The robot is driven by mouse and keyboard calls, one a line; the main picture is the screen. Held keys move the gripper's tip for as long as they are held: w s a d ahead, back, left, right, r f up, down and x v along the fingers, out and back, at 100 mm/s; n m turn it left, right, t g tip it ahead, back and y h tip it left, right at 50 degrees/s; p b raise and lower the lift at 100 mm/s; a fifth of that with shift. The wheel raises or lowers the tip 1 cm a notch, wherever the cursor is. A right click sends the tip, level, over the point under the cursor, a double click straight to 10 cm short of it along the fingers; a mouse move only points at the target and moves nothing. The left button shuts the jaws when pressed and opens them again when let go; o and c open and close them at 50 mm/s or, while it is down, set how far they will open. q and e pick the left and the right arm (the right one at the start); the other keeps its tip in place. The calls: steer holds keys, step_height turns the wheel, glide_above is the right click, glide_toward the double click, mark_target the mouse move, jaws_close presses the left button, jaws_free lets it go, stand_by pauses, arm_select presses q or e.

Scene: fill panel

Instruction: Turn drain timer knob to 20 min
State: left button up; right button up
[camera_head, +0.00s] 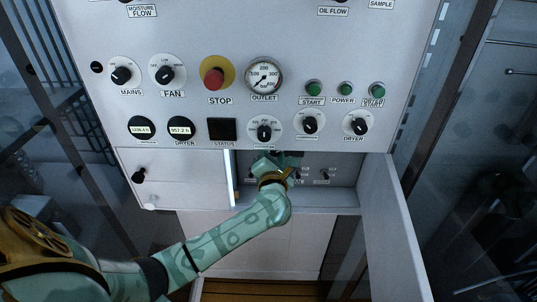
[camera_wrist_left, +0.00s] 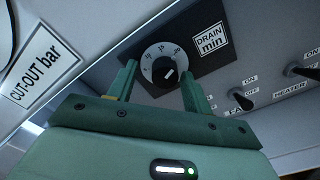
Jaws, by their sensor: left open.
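The drain timer knob (camera_wrist_left: 165,77) is black with a white pointer mark and sits on a round dial with numbers around it, 10, 15 and 20 among them. A "DRAIN min" label (camera_wrist_left: 211,41) is beside it on a dark plate. The pointer mark seems to lie toward the lower right of the knob; the exact reading is unclear. My left gripper (camera_wrist_left: 156,73) is open, with one finger on each side of the knob in the wrist view; contact cannot be told. In the head view my left gripper (camera_head: 277,163) reaches into the open compartment and hides the knob.
An open door (camera_head: 393,225) stands at the right of the compartment. Toggle switches (camera_wrist_left: 240,99) marked ON and OFF, including HEATER, sit right of the drain dial. Above are the red STOP button (camera_head: 213,79), the OUTLET gauge (camera_head: 263,76) and several rotary knobs.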

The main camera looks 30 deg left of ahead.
arm_select(q)
steer(key=shift+s+d, duration=0.1)
steer(key=shift+d, duration=0.1)
steer(key=v, duration=1.6)
steer(key=shift+s+a+b, duration=0.2)
steer(key=shift+a+b, duration=0.05)
steer(key=shift+b, duration=0.05)
steer(key=shift+r, duration=0.1)
